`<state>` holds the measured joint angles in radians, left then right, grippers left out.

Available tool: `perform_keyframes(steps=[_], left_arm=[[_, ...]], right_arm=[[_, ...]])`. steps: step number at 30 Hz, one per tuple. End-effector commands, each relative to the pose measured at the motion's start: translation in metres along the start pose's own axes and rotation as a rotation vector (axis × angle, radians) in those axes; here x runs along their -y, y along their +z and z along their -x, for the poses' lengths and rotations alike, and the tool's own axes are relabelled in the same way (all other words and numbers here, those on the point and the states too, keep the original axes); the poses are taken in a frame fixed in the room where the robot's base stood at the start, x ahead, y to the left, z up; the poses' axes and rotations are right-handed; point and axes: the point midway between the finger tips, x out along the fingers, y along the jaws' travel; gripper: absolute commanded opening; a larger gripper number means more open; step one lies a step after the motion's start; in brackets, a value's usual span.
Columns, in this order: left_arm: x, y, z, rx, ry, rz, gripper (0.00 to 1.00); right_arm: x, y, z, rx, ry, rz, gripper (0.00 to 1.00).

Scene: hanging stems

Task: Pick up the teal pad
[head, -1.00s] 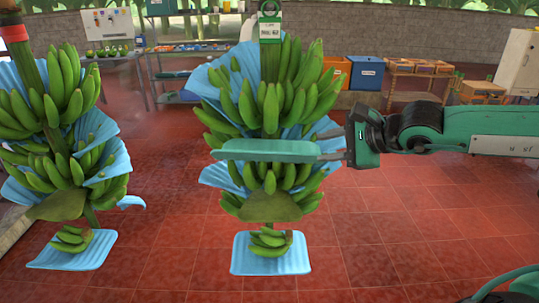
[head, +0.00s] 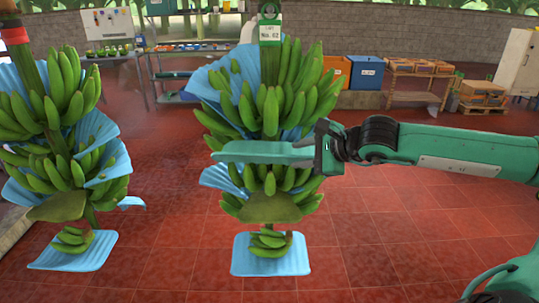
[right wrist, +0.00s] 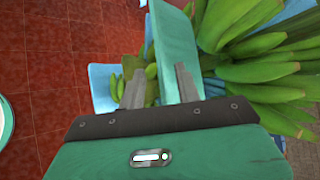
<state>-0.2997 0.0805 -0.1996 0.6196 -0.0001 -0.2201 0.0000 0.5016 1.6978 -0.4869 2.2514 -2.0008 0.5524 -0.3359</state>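The teal pad (head: 262,152) is a long flat piece lying level across the front of the middle hanging banana bunch (head: 270,105). Its right end meets my right gripper (head: 318,150). In the right wrist view, the pad (right wrist: 176,40) runs away from the palm, and the two grey fingers (right wrist: 161,88) stand apart. The right finger overlaps the pad, and a gap shows between the left finger and the pad. Whether the fingers touch the pad cannot be told. My left gripper is not in view.
Another banana bunch (head: 65,110) with blue sheets hangs at the left. A blue pad (head: 271,262) lies under the middle bunch. Crates, including a blue one (head: 366,73), and tables stand at the back. Red tiled floor is clear at the right.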

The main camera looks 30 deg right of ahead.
Motion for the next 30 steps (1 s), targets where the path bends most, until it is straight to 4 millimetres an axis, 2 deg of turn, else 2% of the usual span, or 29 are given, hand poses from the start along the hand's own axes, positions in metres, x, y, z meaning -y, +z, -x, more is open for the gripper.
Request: perform_keyframes(steps=[15,21,30], left_arm=[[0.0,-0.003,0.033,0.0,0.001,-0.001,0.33],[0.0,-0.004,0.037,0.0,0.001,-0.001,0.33],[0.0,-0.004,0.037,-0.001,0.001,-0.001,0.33]], right_arm=[[0.003,0.008,-0.037,0.003,0.0,-0.004,0.34],[0.002,0.007,-0.048,0.0,0.0,-0.001,0.34],[0.001,0.006,-0.05,0.0,0.0,0.0,0.32]])
